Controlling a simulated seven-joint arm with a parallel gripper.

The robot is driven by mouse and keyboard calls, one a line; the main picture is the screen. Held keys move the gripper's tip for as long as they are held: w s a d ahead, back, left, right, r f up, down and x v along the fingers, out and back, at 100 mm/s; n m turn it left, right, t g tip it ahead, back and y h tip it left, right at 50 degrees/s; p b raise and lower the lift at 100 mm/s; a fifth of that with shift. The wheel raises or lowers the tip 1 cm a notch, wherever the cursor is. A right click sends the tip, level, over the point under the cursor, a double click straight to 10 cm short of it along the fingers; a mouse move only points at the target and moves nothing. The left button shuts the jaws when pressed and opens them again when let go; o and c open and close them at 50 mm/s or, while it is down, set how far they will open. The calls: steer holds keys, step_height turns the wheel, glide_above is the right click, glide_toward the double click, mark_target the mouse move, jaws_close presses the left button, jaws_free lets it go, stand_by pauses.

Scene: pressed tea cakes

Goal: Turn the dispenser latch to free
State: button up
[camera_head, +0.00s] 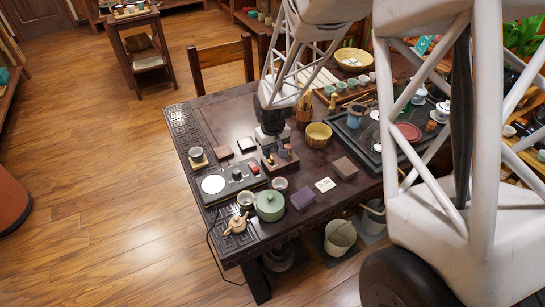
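A small wooden block-like holder (288,162) stands on the dark table, with small dark and reddish parts on it. It may be the dispenser, but I cannot make out a latch on it. My gripper (271,150) hangs from the white lattice arm, pointing down, just above or at the back left of this holder. It is too small and dark to tell whether its fingers are open or shut, or whether they touch anything.
The left back tabletop is clear.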

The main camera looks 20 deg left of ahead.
steer(key=shift+f, duration=1.7)
jaws_close()
